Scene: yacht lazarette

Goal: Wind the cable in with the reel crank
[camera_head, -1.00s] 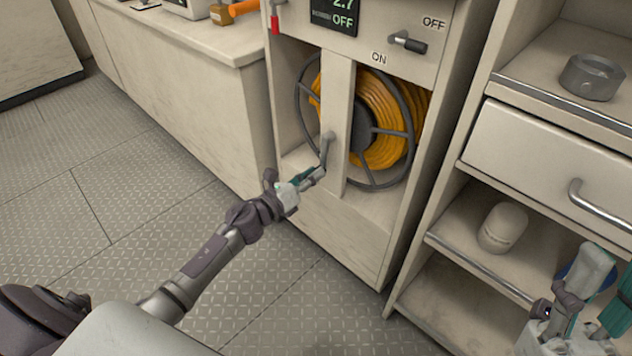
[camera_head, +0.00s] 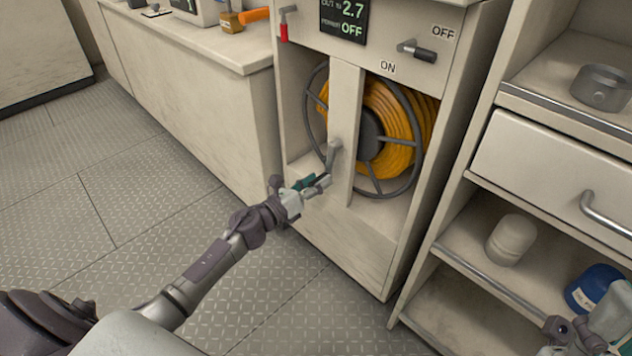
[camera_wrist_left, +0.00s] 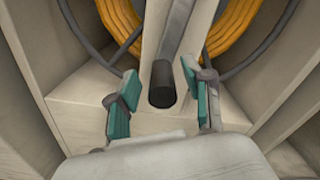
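The cable reel (camera_head: 372,135), wound with orange cable (camera_head: 400,120), stands in the cabinet opening behind a pale upright post. The grey reel crank (camera_head: 333,158) hangs downward on the front of this post. Its dark handle (camera_wrist_left: 162,85) points at the camera in the left wrist view. My left gripper (camera_head: 318,184) is at the crank's lower end. In the left wrist view its two teal-padded fingers are apart, one on each side of the handle, with gaps showing. My right gripper (camera_head: 600,325) is cut off at the lower right corner; its fingers are not clear.
Above the reel are a display (camera_head: 343,18) reading 2.7 and OFF, and a black-handled switch (camera_head: 418,50) between ON and OFF labels. Shelves on the right hold a white canister (camera_head: 511,239) and a blue cap-like object (camera_head: 592,287). The floor (camera_head: 150,200) on the left is clear.

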